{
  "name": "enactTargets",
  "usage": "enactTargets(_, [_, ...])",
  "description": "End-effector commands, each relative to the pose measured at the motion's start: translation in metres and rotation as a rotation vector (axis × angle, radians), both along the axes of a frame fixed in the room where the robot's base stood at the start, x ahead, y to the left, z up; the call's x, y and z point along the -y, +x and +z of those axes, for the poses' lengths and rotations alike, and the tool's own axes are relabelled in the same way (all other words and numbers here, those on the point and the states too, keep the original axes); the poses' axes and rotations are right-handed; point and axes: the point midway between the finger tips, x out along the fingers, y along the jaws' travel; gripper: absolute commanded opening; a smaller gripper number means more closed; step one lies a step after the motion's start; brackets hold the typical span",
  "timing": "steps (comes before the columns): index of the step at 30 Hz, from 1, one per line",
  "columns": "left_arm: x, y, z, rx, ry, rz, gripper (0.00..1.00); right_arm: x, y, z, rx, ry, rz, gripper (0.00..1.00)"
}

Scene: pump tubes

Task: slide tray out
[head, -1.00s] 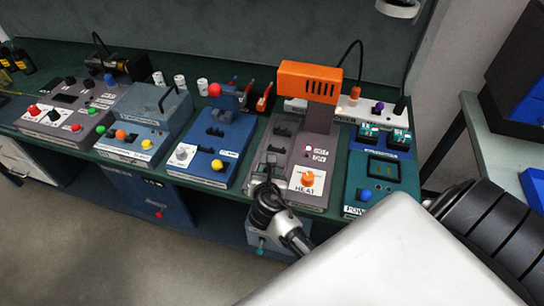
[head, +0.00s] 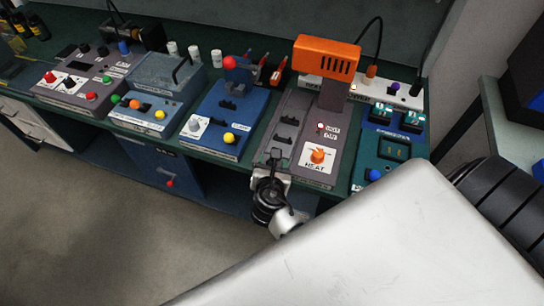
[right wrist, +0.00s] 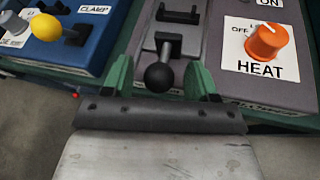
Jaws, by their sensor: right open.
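The heating station has a grey tray (right wrist: 162,48) with black tube holders and a round black knob (right wrist: 158,77) at its front end. In the head view the tray (head: 275,142) lies below the orange heater head (head: 326,55), its front end near the bench's front edge. My right gripper (right wrist: 161,80) has its green fingers spread, one on each side of the knob, with gaps between. In the head view my right gripper (head: 270,172) is at the tray's front end, and its fingertips are hard to make out. My left gripper is not in view.
The orange heat dial (right wrist: 266,41) is close to the right finger. The blue clamp station (head: 222,120) with a yellow knob (head: 229,138) stands to the left. The tube station (head: 390,140) is to the right. Open floor (head: 130,240) lies in front of the bench.

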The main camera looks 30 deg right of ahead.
Motion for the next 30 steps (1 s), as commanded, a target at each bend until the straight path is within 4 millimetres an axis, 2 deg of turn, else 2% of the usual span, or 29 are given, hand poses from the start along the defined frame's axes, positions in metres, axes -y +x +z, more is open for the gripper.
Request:
enactTargets(5, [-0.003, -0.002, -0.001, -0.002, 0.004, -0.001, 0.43, -0.003, -0.005, 0.002, 0.0, 0.0, 0.001, 0.58])
enactTargets(15, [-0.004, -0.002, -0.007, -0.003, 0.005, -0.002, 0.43, -0.036, -0.054, 0.024, -0.002, 0.003, 0.0, 0.58])
enactTargets(21, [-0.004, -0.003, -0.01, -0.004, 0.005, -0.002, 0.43, -0.051, -0.077, 0.036, -0.002, 0.001, -0.001, 0.58])
enactTargets(30, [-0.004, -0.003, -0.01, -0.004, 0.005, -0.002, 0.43, -0.056, -0.083, 0.041, 0.0, 0.0, 0.0, 0.58])
